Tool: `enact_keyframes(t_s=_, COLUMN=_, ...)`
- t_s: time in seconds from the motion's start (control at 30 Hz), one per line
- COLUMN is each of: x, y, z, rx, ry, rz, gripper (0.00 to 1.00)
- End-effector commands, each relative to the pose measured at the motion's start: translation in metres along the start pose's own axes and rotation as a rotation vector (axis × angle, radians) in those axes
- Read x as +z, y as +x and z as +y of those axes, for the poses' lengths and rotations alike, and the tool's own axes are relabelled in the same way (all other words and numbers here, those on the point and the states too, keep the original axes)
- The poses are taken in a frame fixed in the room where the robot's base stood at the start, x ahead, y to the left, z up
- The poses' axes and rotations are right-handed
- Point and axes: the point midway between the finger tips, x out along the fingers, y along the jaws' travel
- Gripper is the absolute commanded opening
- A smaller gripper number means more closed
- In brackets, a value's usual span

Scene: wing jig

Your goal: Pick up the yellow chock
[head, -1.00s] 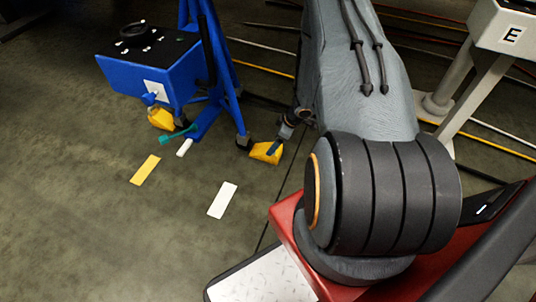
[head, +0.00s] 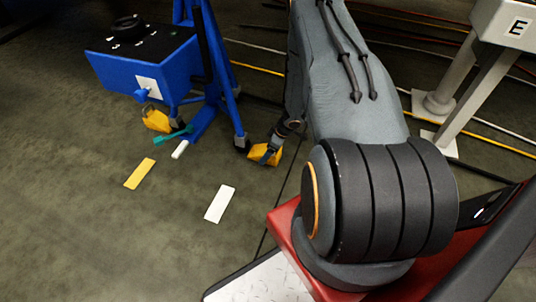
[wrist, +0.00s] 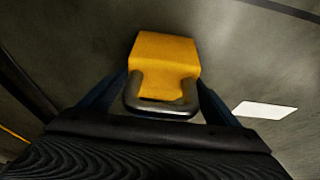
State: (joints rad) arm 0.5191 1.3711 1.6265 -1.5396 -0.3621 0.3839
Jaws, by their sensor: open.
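The yellow chock (head: 264,154) sits on the floor by the foot of the blue stand, left of my arm in the head view. In the wrist view the yellow chock (wrist: 165,58) is straight ahead, with a grey metal loop handle on its near side. My gripper (wrist: 162,104) is open, with one dark blue finger on each side of the handle. I cannot tell whether the fingers touch it. In the head view my gripper (head: 274,146) is at the chock and partly hidden by my arm. A second yellow chock (head: 156,120) lies farther left under the blue box.
The blue stand (head: 216,75) carries a blue box (head: 145,68). A teal tool (head: 174,134) and a small white piece (head: 180,149) lie on the floor. Yellow (head: 140,174) and white (head: 220,204) floor markings are in front. A grey post (head: 465,90) stands right.

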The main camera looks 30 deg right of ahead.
Motion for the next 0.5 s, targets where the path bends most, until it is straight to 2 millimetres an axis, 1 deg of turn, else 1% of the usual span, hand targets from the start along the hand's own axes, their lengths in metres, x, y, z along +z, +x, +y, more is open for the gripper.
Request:
enact_keyframes(t_s=0.03, x=0.0000, y=-0.0005, z=0.0000, rx=0.000, ry=0.000, rz=0.000, gripper=0.84)
enact_keyframes(t_s=0.07, x=0.0000, y=-0.0006, z=0.0000, rx=0.000, ry=0.000, rz=0.000, gripper=0.81)
enact_keyframes(t_s=0.3, x=0.0001, y=-0.0006, z=0.0000, rx=0.000, ry=0.000, rz=0.000, gripper=0.41)
enact_keyframes(t_s=0.37, x=0.0001, y=-0.0006, z=0.0000, rx=0.000, ry=0.000, rz=0.000, gripper=0.30)
enact_keyframes(t_s=0.4, x=0.0001, y=-0.0006, z=-0.0001, rx=0.000, ry=0.000, rz=0.000, gripper=0.24)
enact_keyframes(t_s=0.47, x=0.0002, y=-0.0006, z=-0.0001, rx=0.000, ry=0.000, rz=0.000, gripper=0.14)
enact_keyframes(t_s=0.5, x=-0.0006, y=-0.0011, z=0.0007, rx=0.001, ry=0.000, rz=0.001, gripper=0.13)
